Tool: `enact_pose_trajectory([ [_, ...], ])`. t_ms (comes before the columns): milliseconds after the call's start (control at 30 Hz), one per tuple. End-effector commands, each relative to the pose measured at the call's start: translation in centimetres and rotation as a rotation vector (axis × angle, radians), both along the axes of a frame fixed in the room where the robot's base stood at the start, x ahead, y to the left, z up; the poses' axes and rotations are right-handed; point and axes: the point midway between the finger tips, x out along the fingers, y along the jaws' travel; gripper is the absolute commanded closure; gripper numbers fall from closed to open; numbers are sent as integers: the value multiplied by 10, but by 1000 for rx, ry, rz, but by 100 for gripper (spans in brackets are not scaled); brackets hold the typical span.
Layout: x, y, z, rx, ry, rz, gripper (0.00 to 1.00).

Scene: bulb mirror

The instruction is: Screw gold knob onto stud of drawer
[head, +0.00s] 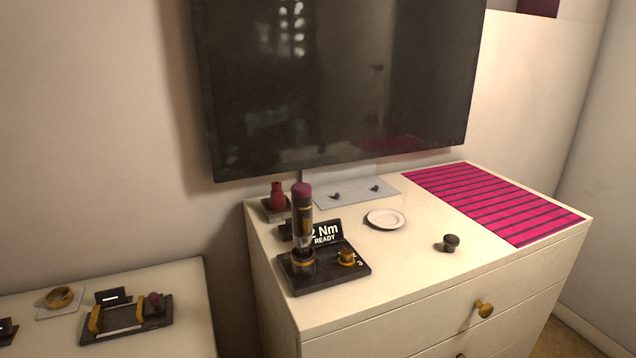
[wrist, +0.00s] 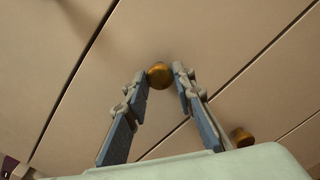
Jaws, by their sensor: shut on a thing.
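In the wrist view, a round gold knob (wrist: 159,75) sits between the tips of my gripper (wrist: 160,82), in front of a pale drawer front (wrist: 215,50). My gripper is shut on this knob. The stud is hidden, and I cannot tell whether the knob touches it. A second gold knob (wrist: 242,137) is on a drawer front at the lower right. In the head view, a gold knob (head: 484,309) is on the top drawer (head: 400,345), and a bit of gold (head: 460,355) shows at the bottom edge. My gripper is outside the head view.
The white dresser top (head: 420,270) holds a dark driver station (head: 325,275), a white plate (head: 385,219), a small dark knob (head: 450,243) and a pink striped mat (head: 495,200). A screen (head: 340,80) hangs behind. A lower table (head: 190,310) stands at left.

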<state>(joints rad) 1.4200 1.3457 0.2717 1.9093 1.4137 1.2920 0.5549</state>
Motion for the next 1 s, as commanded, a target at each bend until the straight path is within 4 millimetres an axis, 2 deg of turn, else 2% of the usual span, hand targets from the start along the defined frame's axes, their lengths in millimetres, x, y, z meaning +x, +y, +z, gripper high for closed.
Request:
enact_pose_trajectory([
  [133, 0, 0, 1, 85, 34, 0, 100],
  [500, 0, 1, 1, 118, 48, 1, 100],
  [800, 0, 0, 1, 410, 169, 1, 100],
  [1000, 0, 0, 0, 500, 206, 0, 100],
])
